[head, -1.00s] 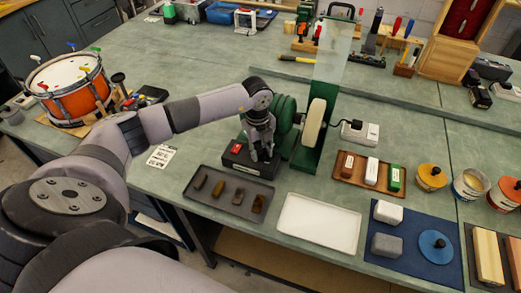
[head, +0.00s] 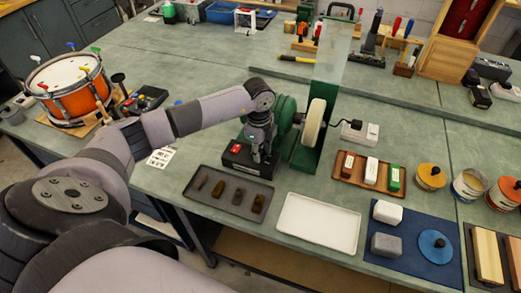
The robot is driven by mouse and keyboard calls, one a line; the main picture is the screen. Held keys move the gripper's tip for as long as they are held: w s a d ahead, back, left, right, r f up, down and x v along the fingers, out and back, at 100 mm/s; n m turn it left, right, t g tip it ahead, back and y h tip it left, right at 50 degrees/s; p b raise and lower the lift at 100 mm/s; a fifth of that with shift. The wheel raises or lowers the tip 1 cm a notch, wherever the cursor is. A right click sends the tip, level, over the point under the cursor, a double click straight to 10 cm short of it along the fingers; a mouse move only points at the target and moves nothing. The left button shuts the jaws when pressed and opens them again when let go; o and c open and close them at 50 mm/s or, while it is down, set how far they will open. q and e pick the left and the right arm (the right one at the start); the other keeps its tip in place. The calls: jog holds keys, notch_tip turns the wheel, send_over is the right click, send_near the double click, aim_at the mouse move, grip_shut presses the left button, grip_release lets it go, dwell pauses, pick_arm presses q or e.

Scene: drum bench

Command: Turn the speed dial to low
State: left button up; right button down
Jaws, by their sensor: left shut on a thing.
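A green bench machine with a pale buffing wheel (head: 313,121) stands mid-table. Its black control box (head: 238,157) has a red switch (head: 236,149) on the left of its front. My left gripper (head: 262,157) points down at the right part of this box, its fingers close together. It is shut on the speed dial, which the fingers hide, so its setting cannot be read. My right gripper is out of view.
A dark tray (head: 229,197) with several small brown pieces lies in front of the box, with an empty white tray (head: 318,223) to its right. A wooden tray of bars (head: 345,178) lies right of the machine. A drum (head: 69,89) stands far left.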

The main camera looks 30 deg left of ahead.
pick_arm(q)
jog(key=shift+w, duration=0.1)
jog(key=o, duration=1.2)
jog(key=shift+c, duration=0.2)
notch_tip(320, 180, up, 12)
jog(key=shift+s, duration=0.4)
